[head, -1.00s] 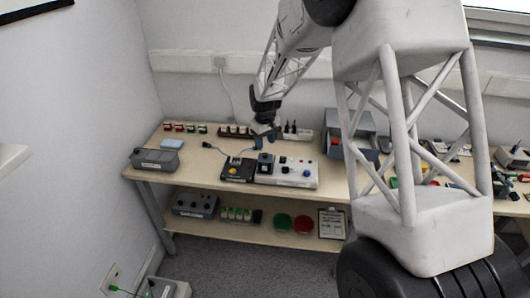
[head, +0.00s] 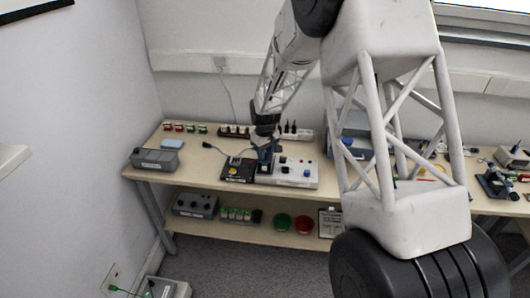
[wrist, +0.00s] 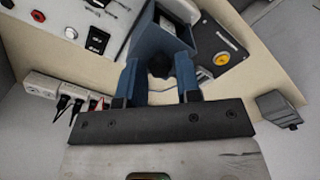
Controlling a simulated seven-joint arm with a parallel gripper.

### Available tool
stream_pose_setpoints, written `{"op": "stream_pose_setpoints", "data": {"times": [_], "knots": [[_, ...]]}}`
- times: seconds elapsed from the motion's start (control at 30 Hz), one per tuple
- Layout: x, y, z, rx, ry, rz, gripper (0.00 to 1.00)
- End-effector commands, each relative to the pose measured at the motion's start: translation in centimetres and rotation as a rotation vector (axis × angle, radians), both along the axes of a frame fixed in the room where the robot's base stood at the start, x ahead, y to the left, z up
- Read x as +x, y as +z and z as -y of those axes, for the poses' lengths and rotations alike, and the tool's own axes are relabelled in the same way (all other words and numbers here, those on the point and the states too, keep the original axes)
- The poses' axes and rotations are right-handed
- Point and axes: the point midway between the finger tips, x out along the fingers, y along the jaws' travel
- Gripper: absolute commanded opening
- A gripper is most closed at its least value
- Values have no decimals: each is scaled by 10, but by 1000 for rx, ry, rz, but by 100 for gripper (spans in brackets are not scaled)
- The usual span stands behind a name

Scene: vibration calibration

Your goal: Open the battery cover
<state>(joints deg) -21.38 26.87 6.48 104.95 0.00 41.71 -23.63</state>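My gripper (head: 267,152) points down over the bench, between the black box and the white panel. In the wrist view my gripper (wrist: 158,68) has its two blue fingers apart. A dark rounded piece (wrist: 160,66) shows between them; I cannot tell whether they touch it. Just beyond is a blue device (wrist: 165,38), set between the white panel and the black box. In the head view the gripper mostly hides it. I cannot make out a battery cover for certain; the fingers may hide it.
The black box (head: 237,170) with a yellow button lies left of the gripper, the white control panel (head: 297,172) right. A power strip (wrist: 52,92) runs behind. A grey case (head: 154,159) stands at the bench's left end. Bench (head: 195,160) is bare between case and black box.

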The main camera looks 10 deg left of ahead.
Motion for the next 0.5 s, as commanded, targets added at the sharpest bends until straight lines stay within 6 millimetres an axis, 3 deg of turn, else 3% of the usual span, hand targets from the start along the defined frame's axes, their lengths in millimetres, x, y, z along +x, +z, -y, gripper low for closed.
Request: {"op": "stream_pose_setpoints", "data": {"times": [0.03, 0.2, 0.5], "knots": [[0, 0, 0, 0, 0, 0, 24], [0, 0, 0, 0, 0, 0, 0], [6, 0, 0, 0, 0, 0, 0]]}}
